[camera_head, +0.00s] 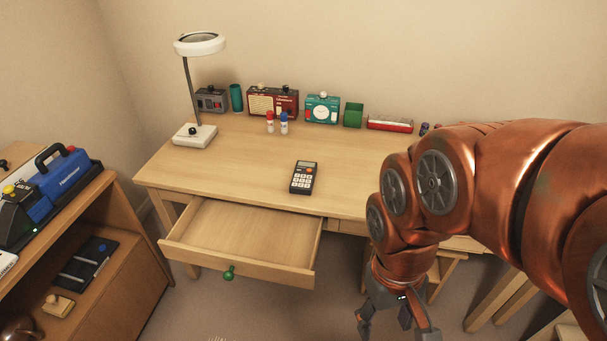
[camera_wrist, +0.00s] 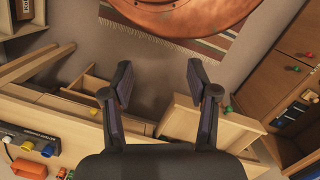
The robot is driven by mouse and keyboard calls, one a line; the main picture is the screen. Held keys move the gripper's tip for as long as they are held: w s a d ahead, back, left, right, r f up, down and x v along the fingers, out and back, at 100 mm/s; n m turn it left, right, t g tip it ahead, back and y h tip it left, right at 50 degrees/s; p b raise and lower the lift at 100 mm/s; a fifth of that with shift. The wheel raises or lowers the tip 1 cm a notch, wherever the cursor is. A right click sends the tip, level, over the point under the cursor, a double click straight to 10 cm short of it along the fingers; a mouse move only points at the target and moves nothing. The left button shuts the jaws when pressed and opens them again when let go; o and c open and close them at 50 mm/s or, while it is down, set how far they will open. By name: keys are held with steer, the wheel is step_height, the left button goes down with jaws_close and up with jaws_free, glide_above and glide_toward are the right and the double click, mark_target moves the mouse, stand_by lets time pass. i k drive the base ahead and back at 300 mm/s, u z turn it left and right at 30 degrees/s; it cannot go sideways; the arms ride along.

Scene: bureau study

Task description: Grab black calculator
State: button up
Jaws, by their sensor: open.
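The black calculator (camera_head: 303,177) lies on the wooden desk (camera_head: 240,165), near its front edge and behind the open drawer. It has pale keys and an orange key. My gripper (camera_head: 397,330) hangs low in front of the desk, to the right of and below the calculator in the head view. In the wrist view my gripper (camera_wrist: 160,85) shows its two fingers spread apart with nothing between them. The calculator cannot be made out in the wrist view.
An open empty drawer (camera_head: 243,233) with a green knob juts out below the calculator. A white lamp (camera_head: 194,135) stands at the desk's left. Two small bottles (camera_head: 277,124) and a row of items, including a red radio (camera_head: 272,101), stand behind. The desktop around the calculator is clear.

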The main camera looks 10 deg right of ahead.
mark_target(302, 182)
steer(key=u, duration=0.5)
steer(key=k, duration=0.6)
steer(key=u, duration=1.15)
steer(key=i, duration=2.15)
steer(key=z, duration=1.5)
steer(key=i, duration=0.45)
steer(key=z, duration=0.35)
